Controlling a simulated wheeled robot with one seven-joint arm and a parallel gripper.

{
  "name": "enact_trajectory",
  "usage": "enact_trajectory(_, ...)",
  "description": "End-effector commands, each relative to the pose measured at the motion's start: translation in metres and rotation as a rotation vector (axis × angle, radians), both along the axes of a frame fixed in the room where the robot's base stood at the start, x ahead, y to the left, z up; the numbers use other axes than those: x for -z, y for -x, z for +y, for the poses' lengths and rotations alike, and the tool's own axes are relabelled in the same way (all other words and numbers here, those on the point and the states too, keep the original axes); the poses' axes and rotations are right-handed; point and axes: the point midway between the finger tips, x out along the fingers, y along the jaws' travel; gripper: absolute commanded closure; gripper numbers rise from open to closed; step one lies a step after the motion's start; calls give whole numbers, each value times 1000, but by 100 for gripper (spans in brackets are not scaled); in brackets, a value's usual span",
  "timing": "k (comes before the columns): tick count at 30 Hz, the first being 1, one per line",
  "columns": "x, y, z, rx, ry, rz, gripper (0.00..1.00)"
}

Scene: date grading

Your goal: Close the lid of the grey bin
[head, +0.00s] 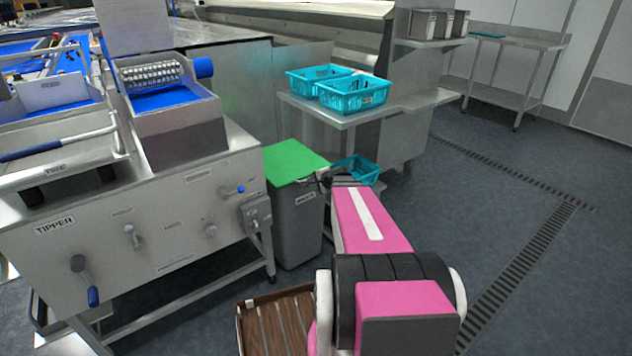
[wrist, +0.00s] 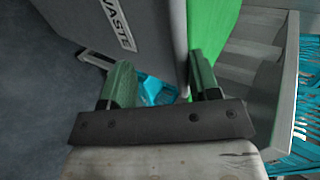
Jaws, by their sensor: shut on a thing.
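The grey bin (head: 298,230) stands on the floor beside the steel tipper machine, and its side with the WASTE label also shows close up in the wrist view (wrist: 145,32). Its green lid (head: 290,160) lies across the bin's top and looks about level; I cannot tell whether it is fully seated. The lid also shows in the wrist view (wrist: 208,28), beside the bin wall. My gripper (wrist: 162,88) is at the bin's front right top edge, its fingers apart with the lid's edge by one finger. The exact contact is hidden.
The tipper machine (head: 150,230) stands close on the left. A steel table (head: 345,120) with two turquoise crates is behind the bin, and another turquoise crate (head: 362,170) sits lower down beside my gripper. A brown slatted tray (head: 245,330) is nearer. Open floor lies right.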

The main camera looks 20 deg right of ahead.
Motion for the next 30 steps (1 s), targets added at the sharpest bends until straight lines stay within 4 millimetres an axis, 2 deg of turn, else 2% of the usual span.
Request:
enact_trajectory(11,-3,6,-1,-1,5,3,62)
enact_trajectory(24,-45,66,-19,0,3,-1,62)
enact_trajectory(30,-57,82,-26,0,2,-1,62)
